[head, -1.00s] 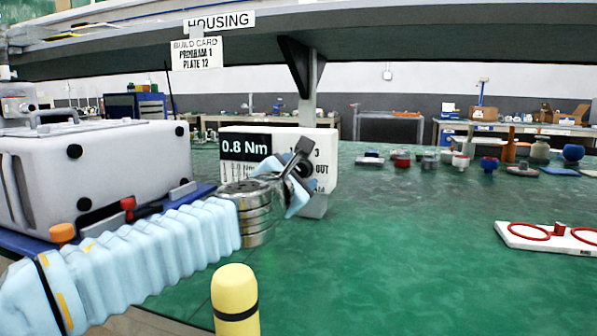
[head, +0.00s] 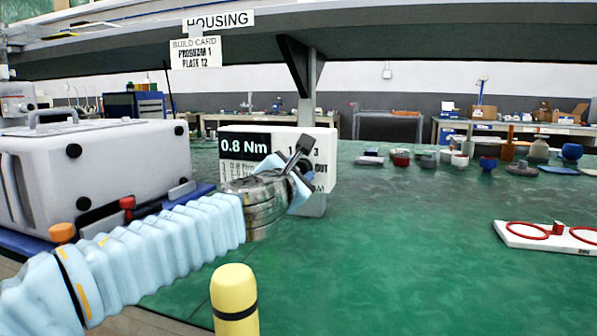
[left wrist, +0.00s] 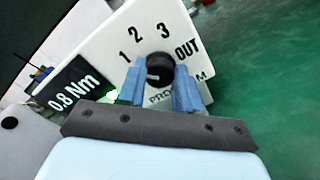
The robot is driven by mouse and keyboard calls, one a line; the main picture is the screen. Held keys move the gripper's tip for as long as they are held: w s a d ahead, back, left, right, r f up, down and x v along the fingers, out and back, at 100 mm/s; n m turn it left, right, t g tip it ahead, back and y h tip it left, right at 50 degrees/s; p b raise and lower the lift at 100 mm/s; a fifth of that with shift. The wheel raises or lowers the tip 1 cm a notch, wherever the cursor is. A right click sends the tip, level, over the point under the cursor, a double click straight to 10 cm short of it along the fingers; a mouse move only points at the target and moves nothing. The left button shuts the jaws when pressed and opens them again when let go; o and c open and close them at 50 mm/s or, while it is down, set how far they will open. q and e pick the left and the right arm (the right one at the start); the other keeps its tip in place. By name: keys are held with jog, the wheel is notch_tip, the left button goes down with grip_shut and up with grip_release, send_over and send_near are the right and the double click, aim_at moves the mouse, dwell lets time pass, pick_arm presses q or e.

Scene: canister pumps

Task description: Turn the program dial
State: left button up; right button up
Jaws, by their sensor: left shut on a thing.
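The white control box (head: 228,176) with a "0.8 Nm" display (head: 244,146) stands on the green bench, partly behind my left gripper (head: 298,172). In the left wrist view, its face (left wrist: 112,38) carries a round black program dial (left wrist: 158,64) with the marks 1, 2, 3 and OUT around it. My left gripper (left wrist: 159,88) is shut on the dial, with one blue finger on each side. A pale pointer line on the dial seems to point left, near the 1 side. In the head view the gripper hides the dial. My right gripper is not in view.
A grey-white housing (head: 110,165) stands left on a blue base. A yellow cylinder (head: 235,295) with a black band is in front. A white plate with red rings (head: 510,232) lies right; several small parts stand behind. The bench's middle right is clear. A build card (head: 195,52) reads "PROGRAM 1, PLATE 12".

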pick_arm(q)
jog(key=n+b, duration=0.1)
jog(key=n, duration=0.3)
jog(key=shift+n, duration=0.3)
jog(key=shift+a+n+b, duration=0.1)
jog(key=shift+n+b, duration=0.3)
jog(key=shift+n, duration=1.6)
jog(key=o, duration=1)
jog(key=shift+o, duration=0.2)
jog(key=v, duration=1.2)
jog(key=shift+b, duration=0.4)
